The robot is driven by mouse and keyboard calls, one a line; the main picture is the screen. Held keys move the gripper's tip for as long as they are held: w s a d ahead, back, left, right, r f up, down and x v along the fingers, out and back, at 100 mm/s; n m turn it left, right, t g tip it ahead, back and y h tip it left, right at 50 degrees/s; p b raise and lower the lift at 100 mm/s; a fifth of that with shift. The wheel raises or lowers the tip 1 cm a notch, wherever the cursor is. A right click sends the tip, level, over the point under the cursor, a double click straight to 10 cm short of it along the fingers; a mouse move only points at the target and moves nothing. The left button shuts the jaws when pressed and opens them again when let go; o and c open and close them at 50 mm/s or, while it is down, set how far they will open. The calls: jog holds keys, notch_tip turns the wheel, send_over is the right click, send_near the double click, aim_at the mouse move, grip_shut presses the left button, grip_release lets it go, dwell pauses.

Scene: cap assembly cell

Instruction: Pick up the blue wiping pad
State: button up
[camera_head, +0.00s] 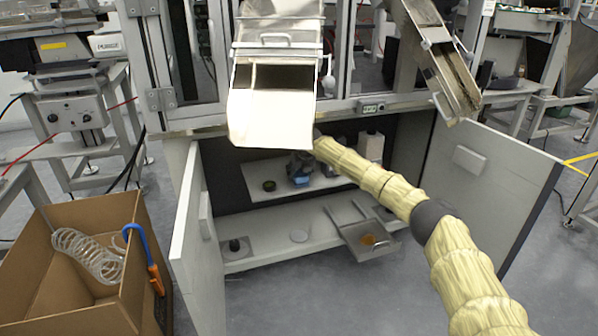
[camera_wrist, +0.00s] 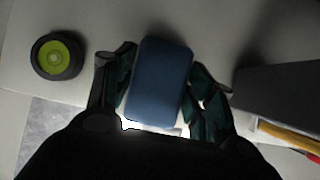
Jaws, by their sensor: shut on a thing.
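The blue wiping pad (camera_wrist: 158,80) is between the two dark green fingers of my gripper (camera_wrist: 160,72) in the wrist view. The fingers press on its left and right sides, so my gripper is shut on it. In the head view my gripper (camera_head: 301,164) is inside the open cabinet, at the upper shelf (camera_head: 333,181). The pad (camera_head: 300,180) shows there as a small blue patch below the gripper. I cannot tell whether the pad touches the shelf.
A round tin with a green top (camera_wrist: 56,57) stands left of the pad. A dark grey box (camera_wrist: 285,90) is close on the right, near yellow and red handles (camera_wrist: 293,137). Open cabinet doors (camera_head: 203,235) and (camera_head: 478,185) flank my arm. A metal chute (camera_head: 270,118) hangs above.

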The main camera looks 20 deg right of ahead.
jog(key=s+p, duration=0.5)
jog(key=s, duration=1.2)
jog(key=shift+d, duration=0.25)
